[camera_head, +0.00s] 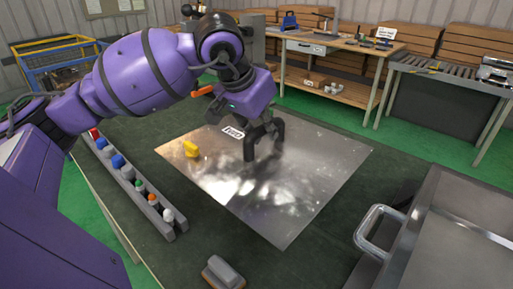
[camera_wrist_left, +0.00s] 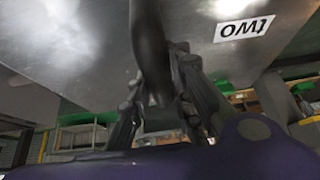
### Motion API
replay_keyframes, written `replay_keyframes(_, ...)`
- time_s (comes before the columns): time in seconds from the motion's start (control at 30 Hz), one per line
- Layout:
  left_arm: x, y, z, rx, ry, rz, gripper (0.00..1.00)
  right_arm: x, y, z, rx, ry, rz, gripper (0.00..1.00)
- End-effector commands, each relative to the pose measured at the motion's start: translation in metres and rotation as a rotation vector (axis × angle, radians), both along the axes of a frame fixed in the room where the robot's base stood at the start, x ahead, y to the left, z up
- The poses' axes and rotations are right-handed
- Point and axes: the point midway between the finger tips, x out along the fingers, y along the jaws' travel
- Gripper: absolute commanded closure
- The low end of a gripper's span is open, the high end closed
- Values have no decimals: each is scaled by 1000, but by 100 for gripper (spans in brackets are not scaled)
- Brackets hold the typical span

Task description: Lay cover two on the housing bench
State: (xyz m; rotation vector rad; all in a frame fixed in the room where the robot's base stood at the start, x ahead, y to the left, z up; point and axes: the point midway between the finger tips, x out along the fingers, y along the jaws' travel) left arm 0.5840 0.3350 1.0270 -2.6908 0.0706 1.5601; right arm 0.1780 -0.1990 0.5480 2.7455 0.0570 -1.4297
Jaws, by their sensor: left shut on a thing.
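Cover two (camera_head: 310,170) is a large flat shiny metal sheet with a white label reading "two". In the head view it spans the middle of the dark green work surface (camera_head: 150,255). I cannot tell whether it rests on that surface or hangs just above it. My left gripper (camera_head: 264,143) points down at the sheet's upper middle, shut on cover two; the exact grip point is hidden. In the left wrist view the sheet (camera_wrist_left: 75,45) fills the upper part, close to the gripper fingers (camera_wrist_left: 160,98). My right gripper is not in view.
A yellow piece (camera_head: 191,149) shows at the sheet's left corner. A grey rack (camera_head: 125,192) of coloured items runs along the left. A grey block (camera_head: 222,272) lies in front. A metal box with a handle (camera_head: 372,228) stands right. A wooden workbench (camera_head: 330,47) stands behind.

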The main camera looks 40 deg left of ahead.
Motion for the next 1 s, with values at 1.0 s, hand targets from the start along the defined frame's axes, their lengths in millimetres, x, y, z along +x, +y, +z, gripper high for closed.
replay_keyframes(1.0,25,38,-85,0,-7,-2,100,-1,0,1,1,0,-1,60)
